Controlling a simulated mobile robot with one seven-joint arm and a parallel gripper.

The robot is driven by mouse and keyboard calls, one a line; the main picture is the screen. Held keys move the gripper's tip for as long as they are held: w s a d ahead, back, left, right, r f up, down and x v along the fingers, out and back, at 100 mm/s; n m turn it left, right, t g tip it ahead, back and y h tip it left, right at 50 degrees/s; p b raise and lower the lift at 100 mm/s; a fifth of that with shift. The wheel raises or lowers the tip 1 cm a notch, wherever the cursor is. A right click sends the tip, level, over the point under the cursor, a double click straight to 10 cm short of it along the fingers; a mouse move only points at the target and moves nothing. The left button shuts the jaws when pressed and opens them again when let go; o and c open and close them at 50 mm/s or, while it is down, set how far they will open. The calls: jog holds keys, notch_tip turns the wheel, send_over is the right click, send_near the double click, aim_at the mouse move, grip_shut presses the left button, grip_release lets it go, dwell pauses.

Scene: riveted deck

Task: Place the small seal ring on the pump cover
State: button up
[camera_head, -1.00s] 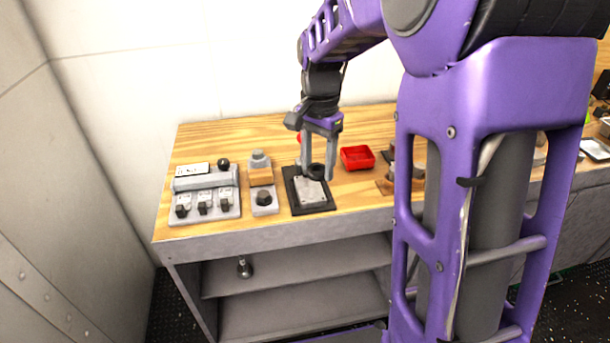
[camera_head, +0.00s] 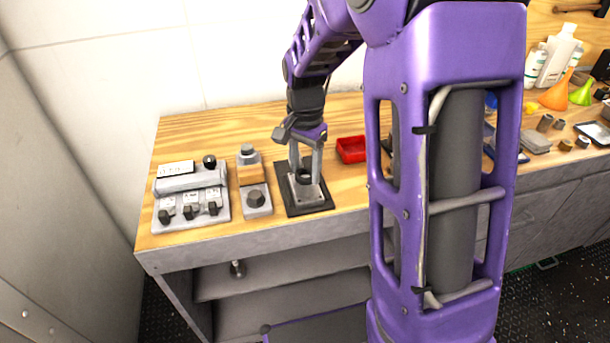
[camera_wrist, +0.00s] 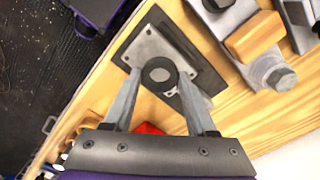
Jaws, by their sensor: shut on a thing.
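The small seal ring (camera_head: 305,176) is a black ring between the fingertips of my gripper (camera_head: 306,179). My gripper is shut on it. In the wrist view the ring (camera_wrist: 160,73) lies between the two grey fingers of my gripper (camera_wrist: 160,78), over the plate. The pump cover (camera_head: 311,194) is a light grey plate with bolt holes on a black base, on the wooden bench. It also shows in the wrist view (camera_wrist: 146,45). The ring is over the plate and close to it. I cannot tell whether they touch. The fingers and ring hide part of the cover.
A grey switch panel (camera_head: 190,180) and a grey block with an orange part and a knob (camera_head: 256,199) stand left of the cover. A red tray (camera_head: 351,150) is behind it to the right. Bottles (camera_head: 557,55) and funnels stand at the far right.

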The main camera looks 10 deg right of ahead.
aim_at(305, 173)
jog(key=shift+f, duration=0.9)
jog(key=shift+f, duration=0.2)
jog(key=o, duration=1.3)
jog(key=shift+r, duration=0.2)
notch_tip(305, 173, up, 12)
jog(key=shift+p, duration=1)
